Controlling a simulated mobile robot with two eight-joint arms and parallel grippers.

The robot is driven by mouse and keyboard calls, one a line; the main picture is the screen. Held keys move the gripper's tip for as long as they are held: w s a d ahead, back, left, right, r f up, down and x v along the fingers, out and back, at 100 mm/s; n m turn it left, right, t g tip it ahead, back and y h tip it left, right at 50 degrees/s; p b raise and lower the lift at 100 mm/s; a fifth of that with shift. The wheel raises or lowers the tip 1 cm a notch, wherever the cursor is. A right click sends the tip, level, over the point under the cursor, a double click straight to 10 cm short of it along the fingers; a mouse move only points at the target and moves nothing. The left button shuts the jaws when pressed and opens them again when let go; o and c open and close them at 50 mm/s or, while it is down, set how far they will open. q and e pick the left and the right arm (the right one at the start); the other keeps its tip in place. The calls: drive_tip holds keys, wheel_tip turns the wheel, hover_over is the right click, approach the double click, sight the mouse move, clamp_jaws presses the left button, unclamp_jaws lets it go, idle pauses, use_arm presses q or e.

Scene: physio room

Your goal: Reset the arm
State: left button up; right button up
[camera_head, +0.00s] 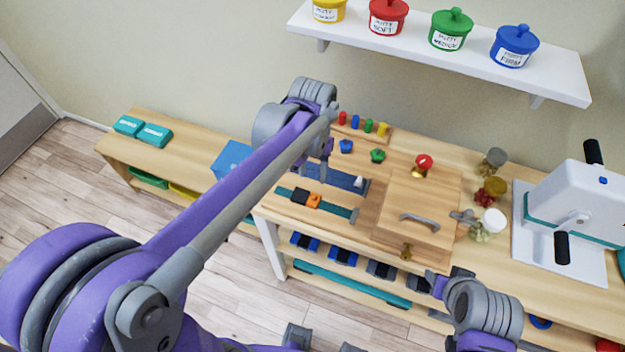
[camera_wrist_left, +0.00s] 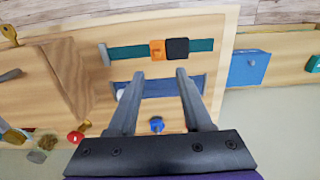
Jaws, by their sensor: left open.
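My left arm reaches from the lower left across the head view to the wooden bench (camera_head: 340,228). My left gripper (camera_head: 326,168) hangs over the bench's back left part, near the blue strip track (camera_head: 340,178). In the left wrist view, its two fingers (camera_wrist_left: 160,74) are apart with nothing between them, in front of the blue strip (camera_wrist_left: 158,87). A blue knob (camera_wrist_left: 156,124) shows between the fingers further down. My right arm's wrist end (camera_head: 460,280) is at the lower right of the head view by the bench's front edge; its jaws are not clear.
A teal track (camera_head: 340,211) carries black and orange blocks (camera_head: 306,197). A wooden box with a handle (camera_head: 420,210), knobs and a white crank machine (camera_head: 570,215) stand to the right. A wall shelf (camera_head: 420,48) holds putty pots. A lower bench (camera_head: 190,160) is at left.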

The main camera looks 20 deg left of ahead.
use_arm(q)
drive_tip(key=shift+r, duration=0.65)
drive_tip(key=s+a+f+t, duration=0.1)
drive_tip(key=s+f+t, duration=0.1)
drive_tip(key=s, duration=0.5)
drive_tip(key=s+a+f+t, duration=0.1)
drive_tip(key=s+f+t, duration=0.1)
drive_tip(key=s, duration=0.5)
drive_tip(key=shift+a+t, duration=0.15)
drive_tip(key=shift+t, duration=0.65)
drive_tip(key=shift+s, duration=0.1)
idle(1.8)
